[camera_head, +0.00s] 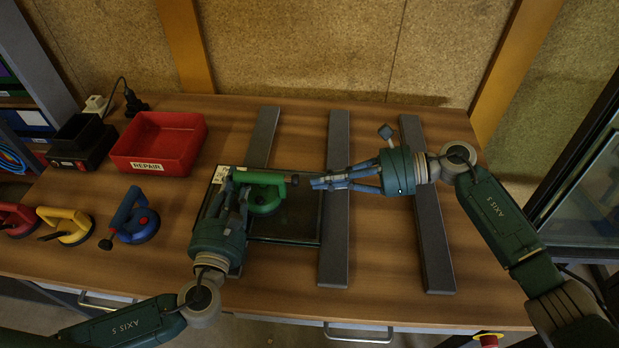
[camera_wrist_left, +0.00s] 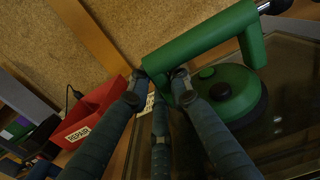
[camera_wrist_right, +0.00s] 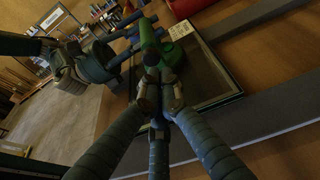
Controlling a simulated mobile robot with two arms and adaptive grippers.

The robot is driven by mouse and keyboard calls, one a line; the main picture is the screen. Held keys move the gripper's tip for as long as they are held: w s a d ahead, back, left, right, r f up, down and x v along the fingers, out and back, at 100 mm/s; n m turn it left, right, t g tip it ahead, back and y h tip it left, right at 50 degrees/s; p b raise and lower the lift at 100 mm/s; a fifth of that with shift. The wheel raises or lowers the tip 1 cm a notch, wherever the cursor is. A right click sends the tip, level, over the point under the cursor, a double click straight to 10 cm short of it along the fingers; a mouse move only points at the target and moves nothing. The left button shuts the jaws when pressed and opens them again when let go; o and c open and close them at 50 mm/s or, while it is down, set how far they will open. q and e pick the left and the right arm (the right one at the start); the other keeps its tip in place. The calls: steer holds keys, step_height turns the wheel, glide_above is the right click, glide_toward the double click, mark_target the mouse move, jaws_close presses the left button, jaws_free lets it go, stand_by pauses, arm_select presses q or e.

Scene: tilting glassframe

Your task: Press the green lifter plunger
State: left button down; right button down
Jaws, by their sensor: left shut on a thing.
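The green lifter (camera_head: 265,200) sits on a dark glass pane (camera_head: 290,222) on the table. Its round suction pad (camera_wrist_left: 235,92) and green handle (camera_wrist_left: 200,45) show in the left wrist view. My left gripper (camera_head: 238,190) is shut on the left end of the handle. The plunger (camera_head: 294,179) sticks out of the handle's right end; its tip also shows in the left wrist view (camera_wrist_left: 276,6). My right gripper (camera_head: 314,183) has its fingertips drawn together just right of the plunger, pointing at it.
Grey bars (camera_head: 335,240) lie across the table, one under my right gripper's fingers. A red REPAIR bin (camera_head: 160,135) stands at the back left. Blue (camera_head: 135,220), yellow (camera_head: 68,225) and red (camera_head: 18,218) lifters stand at the left.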

arm_select(q)
steer(key=shift+d+f, duration=0.1)
arm_select(e)
steer(key=v, duration=1)
steer(key=shift+d, duration=0.3)
arm_select(q)
steer(key=c, duration=1.5)
jaws_free()
steer(key=shift+s, duration=0.1)
